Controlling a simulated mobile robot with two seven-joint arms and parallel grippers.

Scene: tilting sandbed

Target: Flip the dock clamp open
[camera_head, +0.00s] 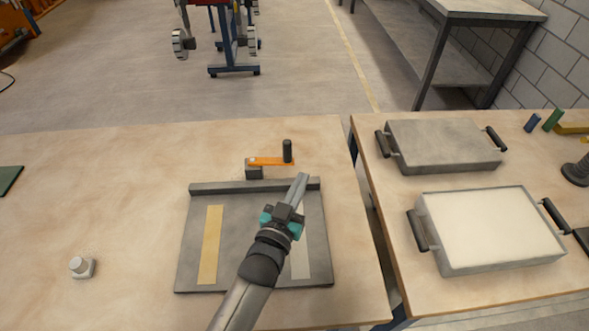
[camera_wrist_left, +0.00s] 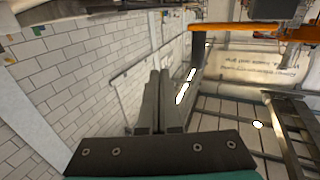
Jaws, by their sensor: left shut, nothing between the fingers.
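The dock clamp has an orange lever (camera_head: 268,161) lying flat, a dark grey base block (camera_head: 254,173) at its left end and an upright black handle (camera_head: 287,151) at its right end. It stands behind the back rail of a grey dock plate (camera_head: 250,277). My left gripper (camera_head: 303,179) is shut and empty, just in front and right of the handle, apart from it in the picture. In the left wrist view its fingers (camera_wrist_left: 157,100) are together, and the orange lever (camera_wrist_left: 250,29) and black handle (camera_wrist_left: 198,46) show at top right. My right gripper is not in view.
The dock plate bears a yellow strip (camera_head: 210,245) and a pale strip, partly hidden by my arm. A small white-grey knob piece (camera_head: 81,267) sits at left. On the right table are a grey lidded tray (camera_head: 440,145) and a white-filled tray (camera_head: 490,229). A gap separates the tables.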

